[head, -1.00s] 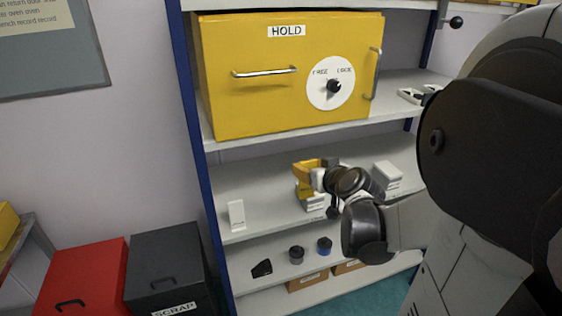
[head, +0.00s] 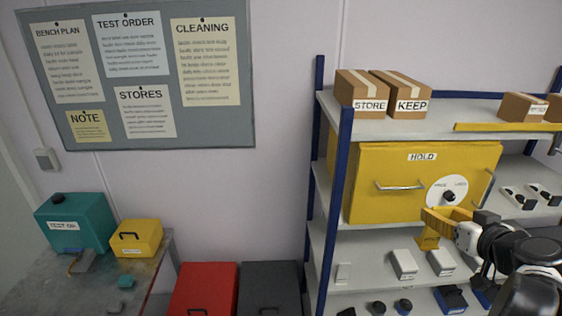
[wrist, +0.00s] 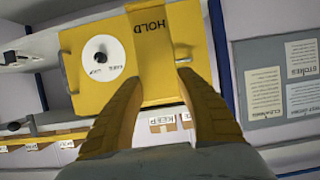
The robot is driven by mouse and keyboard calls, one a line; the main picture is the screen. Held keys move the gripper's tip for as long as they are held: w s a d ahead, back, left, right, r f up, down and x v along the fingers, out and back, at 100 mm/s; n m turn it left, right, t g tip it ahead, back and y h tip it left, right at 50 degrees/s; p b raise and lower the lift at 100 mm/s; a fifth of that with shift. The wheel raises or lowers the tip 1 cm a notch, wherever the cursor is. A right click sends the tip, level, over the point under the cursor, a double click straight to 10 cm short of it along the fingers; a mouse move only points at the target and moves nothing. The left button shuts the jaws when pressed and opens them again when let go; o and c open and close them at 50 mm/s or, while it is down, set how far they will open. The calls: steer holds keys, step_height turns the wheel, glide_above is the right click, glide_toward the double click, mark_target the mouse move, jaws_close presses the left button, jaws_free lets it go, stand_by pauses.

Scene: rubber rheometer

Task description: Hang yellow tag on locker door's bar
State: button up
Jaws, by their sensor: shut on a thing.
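The yellow locker (head: 360,190), marked HOLD, stands on a shelf with its door shut. A horizontal metal bar (head: 400,187) is on its door, left of a white dial (head: 447,191). My gripper (head: 428,214), with yellow fingers, is in front of the locker's lower part, below and right of the bar. It is shut on the yellow tag (head: 430,241), which hangs below the fingers, apart from the bar.
A vertical handle (head: 488,188) is at the door's right. Cardboard boxes (head: 362,90) stand on the top shelf, white boxes (head: 403,263) on the shelf below the locker. A blue post (head: 337,210) edges the rack. Red (head: 205,290) and dark (head: 268,288) bins stand left.

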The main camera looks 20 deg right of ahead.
steer(key=w+d+b, duration=0.1)
steer(key=w, duration=0.4)
steer(key=w+d, duration=0.1)
steer(key=w, duration=0.4)
steer(key=w+d+b, duration=0.1)
steer(key=w, duration=0.4)
steer(key=shift+b, duration=0.3)
steer(key=shift+a+f+b, duration=0.1)
steer(key=shift+f+b, duration=0.45)
steer(key=shift+b, duration=0.05)
steer(key=o, duration=1.4)
steer(key=shift+o, duration=0.2)
